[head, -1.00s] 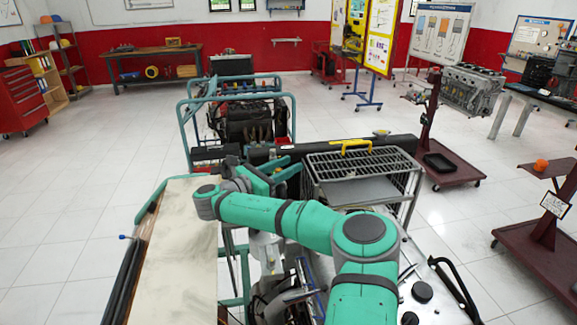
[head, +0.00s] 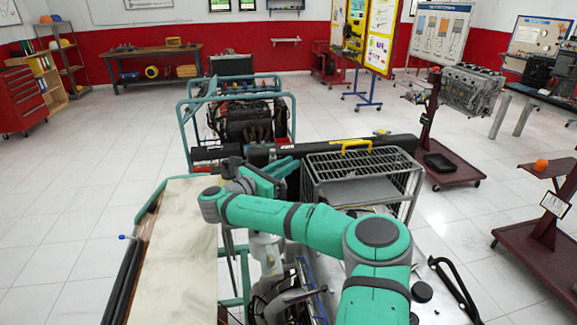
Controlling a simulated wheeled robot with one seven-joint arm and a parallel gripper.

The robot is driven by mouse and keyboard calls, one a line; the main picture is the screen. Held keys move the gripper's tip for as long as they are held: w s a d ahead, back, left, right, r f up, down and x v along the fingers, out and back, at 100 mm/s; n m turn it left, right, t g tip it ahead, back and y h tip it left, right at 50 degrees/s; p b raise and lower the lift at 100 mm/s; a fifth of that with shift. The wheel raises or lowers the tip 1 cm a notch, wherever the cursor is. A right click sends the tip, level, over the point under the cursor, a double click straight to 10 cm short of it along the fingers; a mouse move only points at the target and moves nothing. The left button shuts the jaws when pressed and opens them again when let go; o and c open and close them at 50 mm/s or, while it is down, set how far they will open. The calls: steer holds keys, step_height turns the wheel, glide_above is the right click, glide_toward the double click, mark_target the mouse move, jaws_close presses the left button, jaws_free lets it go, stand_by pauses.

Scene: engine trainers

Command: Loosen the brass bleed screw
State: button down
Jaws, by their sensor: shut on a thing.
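My gripper (head: 268,175) is small in the head view, at the far end of my bent green arm. I cannot pick out the brass bleed screw; the arm and gripper cover much of that area. Pipes and a pale cylindrical part (head: 266,248) of the engine trainer show below the arm.
The grey wire cage (head: 365,165) with a yellow handle stands close right of my gripper. A pale board (head: 178,245) lies to the left. A second engine in a green frame (head: 245,120) stands behind. An engine on a red stand (head: 432,130) is at right. Open tiled floor lies left.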

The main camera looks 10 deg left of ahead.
steer(key=a+n+y, duration=0.1)
steer(key=n+y, duration=0.2)
steer(key=y, duration=0.2)
steer(key=a+n+t+y, duration=0.1)
steer(key=n+y, duration=0.3)
steer(key=y, duration=0.1)
steer(key=a+n+t+y, duration=0.1)
steer(key=n+y, duration=0.2)
steer(key=y, duration=0.2)
steer(key=shift+w+y, duration=0.25)
steer(key=shift+y, duration=0.05)
steer(key=n+g+y, duration=0.1)
steer(key=y, duration=0.1)
steer(key=a+n+g+y, duration=0.1)
steer(key=n+y, duration=0.1)
steer(key=n+g+y, duration=0.2)
steer(key=shift+s+a+y, duration=0.25)
steer(key=shift+s+y, duration=0.15)
steer(key=shift+s+a+n+g+y, duration=0.2)
steer(key=shift+n+g+y, duration=0.35)
steer(key=shift+n+g, duration=0.2)
steer(key=shift+s+a+n+g+y, duration=0.15)
steer(key=shift+n+g+y, duration=0.5)
steer(key=shift+g, duration=0.2)
steer(key=shift+s+a+n+g+y, duration=0.2)
steer(key=shift+n+g+y, duration=0.3)
steer(key=shift+n+g, duration=0.25)
steer(key=shift+s+g, duration=0.1)
steer(key=shift+g, duration=0.25)
